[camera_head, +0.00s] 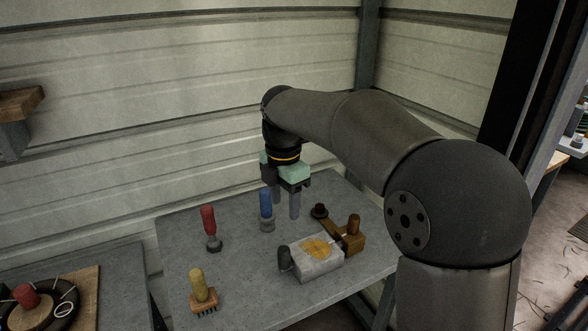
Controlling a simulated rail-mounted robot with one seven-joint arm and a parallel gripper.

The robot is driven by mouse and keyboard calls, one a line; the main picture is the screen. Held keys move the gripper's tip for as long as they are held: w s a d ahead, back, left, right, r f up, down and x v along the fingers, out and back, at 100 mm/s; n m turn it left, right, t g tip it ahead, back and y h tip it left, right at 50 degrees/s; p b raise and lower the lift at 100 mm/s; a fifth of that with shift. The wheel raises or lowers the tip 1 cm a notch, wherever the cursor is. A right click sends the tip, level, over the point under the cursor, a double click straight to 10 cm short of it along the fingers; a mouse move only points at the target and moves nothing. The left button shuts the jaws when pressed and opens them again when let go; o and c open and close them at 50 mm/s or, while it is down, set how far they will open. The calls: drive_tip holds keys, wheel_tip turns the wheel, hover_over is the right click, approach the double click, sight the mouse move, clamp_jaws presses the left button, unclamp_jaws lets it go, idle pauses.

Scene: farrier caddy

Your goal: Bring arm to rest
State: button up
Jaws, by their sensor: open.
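My gripper (284,204) points down over the back part of the grey table (180,243). Its two fingers are apart and nothing shows between them in a grip. A blue-handled tool (266,206) with a grey base stands upright right by the left finger. In this view the finger and the handle lie close together, and I cannot tell whether they touch. My arm reaches in from the right, bent over the table.
On the table stand a red-handled tool (208,219), a yellow-handled brush (198,284), a pale box (318,265) with a yellow patch, and a brown wooden piece (350,239). A wooden board (88,290) lies at lower left. Corrugated walls close off the back.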

drive_tip(key=s+d+f+m, duration=0.4)
drive_tip(key=s+d+m, duration=0.1)
drive_tip(key=s+m, duration=0.3)
drive_tip(key=s+d+f+m, duration=0.4)
drive_tip(key=s+d+m, duration=0.1)
drive_tip(key=s+m, duration=0.3)
drive_tip(key=s+d+f+m, duration=0.4)
drive_tip(key=s+d+m, duration=0.1)
drive_tip(key=s+m, duration=0.4)
drive_tip(key=shift+s, duration=0.4)
drive_tip(key=shift+r, duration=0.1)
